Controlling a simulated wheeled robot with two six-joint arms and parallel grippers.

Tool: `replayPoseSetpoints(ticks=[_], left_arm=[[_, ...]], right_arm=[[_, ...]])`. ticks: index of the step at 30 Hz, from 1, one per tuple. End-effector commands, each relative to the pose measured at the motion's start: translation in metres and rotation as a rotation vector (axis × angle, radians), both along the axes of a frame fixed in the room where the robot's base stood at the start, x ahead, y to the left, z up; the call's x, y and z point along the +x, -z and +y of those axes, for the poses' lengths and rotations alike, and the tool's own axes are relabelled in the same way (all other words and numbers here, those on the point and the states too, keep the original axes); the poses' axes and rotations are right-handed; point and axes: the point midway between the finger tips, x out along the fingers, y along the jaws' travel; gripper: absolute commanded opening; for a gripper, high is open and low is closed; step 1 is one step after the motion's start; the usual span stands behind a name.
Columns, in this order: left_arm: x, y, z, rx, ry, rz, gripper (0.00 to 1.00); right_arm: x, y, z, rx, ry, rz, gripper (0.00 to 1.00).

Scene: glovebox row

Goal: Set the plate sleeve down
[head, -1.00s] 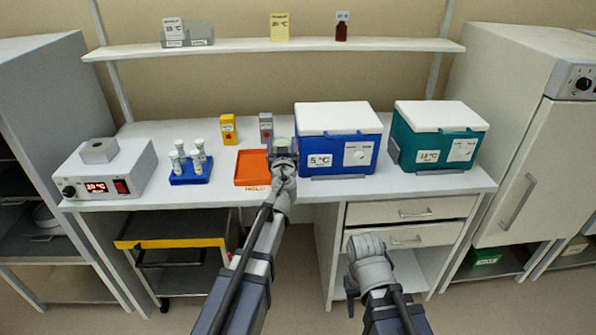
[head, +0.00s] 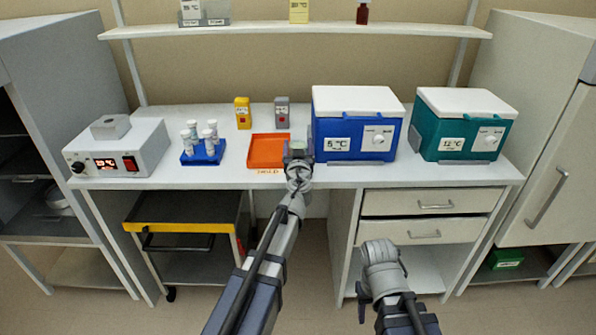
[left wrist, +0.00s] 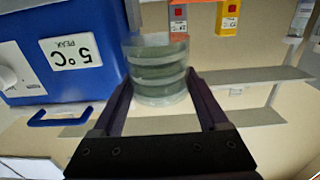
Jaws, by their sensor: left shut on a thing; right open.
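The plate sleeve (left wrist: 160,70), a clear round stack of greenish plates, is between the fingers of my left gripper (left wrist: 162,95) in the left wrist view. In the head view my left gripper (head: 298,150) is shut on it, at the right edge of an orange tray (head: 268,151) with lettering on its front. The sleeve is mostly hidden there by the gripper. I cannot tell whether it touches the bench. My right gripper (head: 362,301) hangs low in front of the drawers, open and empty, its fingers hardly visible.
A blue 5 °C box (head: 357,125) stands close to the right of my left gripper, with a teal 12 °C box (head: 463,125) beyond. A yellow (head: 243,113) and a grey (head: 282,113) container stand behind the tray. A blue rack (head: 203,152) of vials is left of it.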

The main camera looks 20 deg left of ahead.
Motion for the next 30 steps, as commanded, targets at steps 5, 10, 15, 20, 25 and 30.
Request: replayPoseSetpoints(ticks=[5,10,15,20,25,30], left_arm=[[0.000,0.014,0.000,0.000,0.000,0.000,0.03],[0.000,0.018,0.000,0.000,0.000,0.000,0.03],[0.000,0.039,0.000,0.000,0.000,0.000,0.03],[0.000,0.059,0.000,0.000,0.000,0.000,0.03],[0.000,0.059,0.000,0.000,0.000,0.000,0.03],[0.000,0.059,0.000,0.000,0.000,0.000,0.03]], right_arm=[[0.000,0.014,0.000,0.000,0.000,0.000,0.50],[0.000,0.018,0.000,0.000,0.000,0.000,0.50],[0.000,0.040,0.000,0.000,0.000,0.000,0.50],[0.000,0.059,0.000,0.000,0.000,0.000,0.50],[0.000,0.059,0.000,0.000,0.000,0.000,0.50],[0.000,0.059,0.000,0.000,0.000,0.000,0.50]])
